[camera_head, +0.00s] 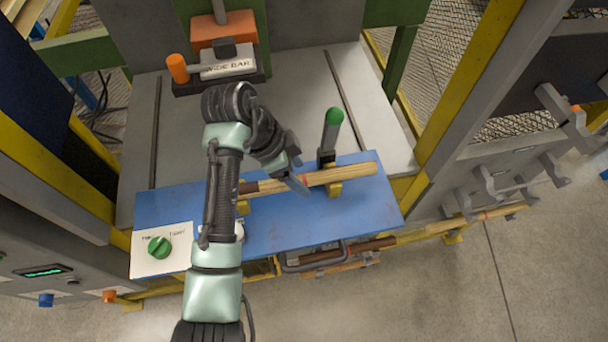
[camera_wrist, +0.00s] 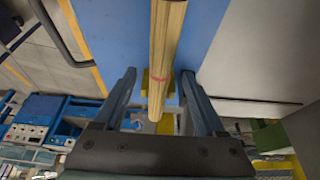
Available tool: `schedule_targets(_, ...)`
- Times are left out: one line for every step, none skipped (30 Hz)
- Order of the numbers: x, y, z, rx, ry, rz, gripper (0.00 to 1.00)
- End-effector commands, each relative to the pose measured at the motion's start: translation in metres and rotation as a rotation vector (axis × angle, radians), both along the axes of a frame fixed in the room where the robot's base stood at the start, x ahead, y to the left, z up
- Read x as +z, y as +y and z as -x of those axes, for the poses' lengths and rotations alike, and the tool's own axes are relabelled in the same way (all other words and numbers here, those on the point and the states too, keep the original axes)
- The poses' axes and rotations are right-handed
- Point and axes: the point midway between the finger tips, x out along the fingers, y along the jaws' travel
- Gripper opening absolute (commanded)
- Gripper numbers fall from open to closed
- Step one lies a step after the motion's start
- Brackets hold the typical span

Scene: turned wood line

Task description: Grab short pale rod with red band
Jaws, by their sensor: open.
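A pale rod (camera_head: 345,174) lies nearly level across yellow rests on the blue plate (camera_head: 290,225). In the head view a dark brown stretch shows at its left, near my arm. In the wrist view the pale rod (camera_wrist: 166,40) runs from the top edge down between my fingers, with a thin red band on it near the fingertips. My gripper (camera_head: 303,184) is at the rod's middle in the head view. In the wrist view my gripper (camera_wrist: 159,80) is open, with one finger on each side of the rod and gaps on both sides.
A green-topped lever (camera_head: 332,130) stands just behind the rod. A green knob (camera_head: 159,247) sits on a white panel at left. More rods (camera_head: 375,245) lie below the plate's front edge, and a pale rod (camera_head: 480,217) rests on hooks at right. The grey plate behind is mostly clear.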

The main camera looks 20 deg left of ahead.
Motion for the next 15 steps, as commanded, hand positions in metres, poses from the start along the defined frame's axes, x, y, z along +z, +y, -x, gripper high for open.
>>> schedule_targets(-0.0055, -0.0019, -0.0007, 0.0, 0.002, 0.0, 0.72)
schedule_targets(-0.0078, -0.0026, -0.0014, 0.001, 0.002, 0.0, 0.72)
schedule_targets(-0.0101, -0.0034, -0.0019, 0.001, 0.001, -0.001, 0.72)
schedule_targets(-0.0114, -0.0037, -0.0022, 0.0, 0.001, -0.001, 0.72)
schedule_targets(-0.0123, -0.004, -0.0024, 0.0, 0.001, -0.001, 0.72)
schedule_targets(-0.0127, -0.0041, -0.0026, 0.0, 0.0, -0.001, 0.72)
schedule_targets(-0.0128, -0.004, -0.0027, 0.0, 0.0, -0.001, 0.72)
schedule_targets(-0.0128, -0.004, -0.0027, 0.0, 0.0, -0.001, 0.72)
schedule_targets(-0.0128, -0.004, -0.0027, 0.0, 0.0, -0.001, 0.72)
schedule_targets(-0.0127, -0.004, -0.0027, 0.0, 0.0, -0.001, 0.72)
schedule_targets(-0.0127, -0.004, -0.0027, 0.0, 0.0, -0.001, 0.71)
schedule_targets(-0.0126, -0.004, -0.0027, 0.0, 0.0, -0.001, 0.64)
schedule_targets(-0.0126, -0.004, -0.0027, 0.0, 0.0, -0.001, 0.58)
schedule_targets(-0.0125, -0.0039, -0.0026, 0.0, 0.0, -0.001, 0.53)
schedule_targets(-0.0125, -0.0039, -0.0026, 0.0, 0.0, -0.001, 0.46)
